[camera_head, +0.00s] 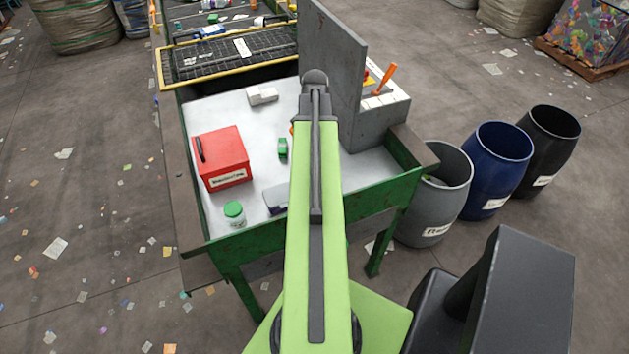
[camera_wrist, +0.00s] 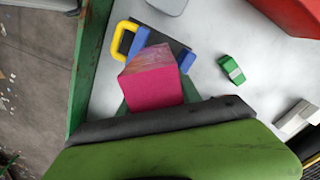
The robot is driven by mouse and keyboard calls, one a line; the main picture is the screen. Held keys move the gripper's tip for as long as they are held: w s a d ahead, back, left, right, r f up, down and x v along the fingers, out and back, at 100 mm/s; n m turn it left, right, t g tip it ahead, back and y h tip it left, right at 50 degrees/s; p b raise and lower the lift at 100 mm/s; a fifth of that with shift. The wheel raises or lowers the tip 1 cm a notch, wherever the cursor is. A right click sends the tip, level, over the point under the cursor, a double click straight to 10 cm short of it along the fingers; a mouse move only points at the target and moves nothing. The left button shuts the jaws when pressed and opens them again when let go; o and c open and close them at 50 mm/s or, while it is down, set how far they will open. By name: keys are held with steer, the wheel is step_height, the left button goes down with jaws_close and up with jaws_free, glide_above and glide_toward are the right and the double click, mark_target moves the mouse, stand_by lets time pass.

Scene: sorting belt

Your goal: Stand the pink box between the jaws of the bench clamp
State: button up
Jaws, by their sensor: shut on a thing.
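In the wrist view the pink box (camera_wrist: 152,92) is held by my gripper (camera_wrist: 155,100), whose dark green fingers show at its two sides. Its far face has a paler, streaked pattern. The bench clamp (camera_wrist: 188,62) lies just beyond the box, with blue jaws, a dark base and a yellow handle (camera_wrist: 121,40). The box covers part of the clamp and overlaps the space between its jaws in the picture. I cannot tell how high the box is above it.
A red box (camera_head: 222,157), a green-lidded jar (camera_head: 234,213), a small green item (camera_head: 283,148) and a white block (camera_head: 262,96) stand on the white table (camera_head: 213,112). A grey panel (camera_head: 333,60) rises right of my arm. Barrels (camera_head: 497,165) stand right.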

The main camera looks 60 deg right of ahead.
steer(key=s+d+r+m+p, duration=0.1)
steer(key=s+r+m+p, duration=0.1)
steer(key=s+m, duration=0.75)
steer(key=shift+n, duration=0.85)
steer(key=w+f+b, duration=0.2)
steer(key=w, duration=0.1)
steer(key=w+f+b, duration=0.3)
steer(key=w+a+f+b, duration=0.1)
steer(key=w+f+b, duration=0.1)
steer(key=w, duration=0.1)
steer(key=shift+w+a+f+b, duration=0.1)
steer(key=shift+w+f+b, duration=0.2)
steer(key=f+b, duration=0.4)
steer(key=shift+w+f, duration=0.2)
steer(key=shift+w, duration=0.05)
steer(key=shift+r, duration=0.25)
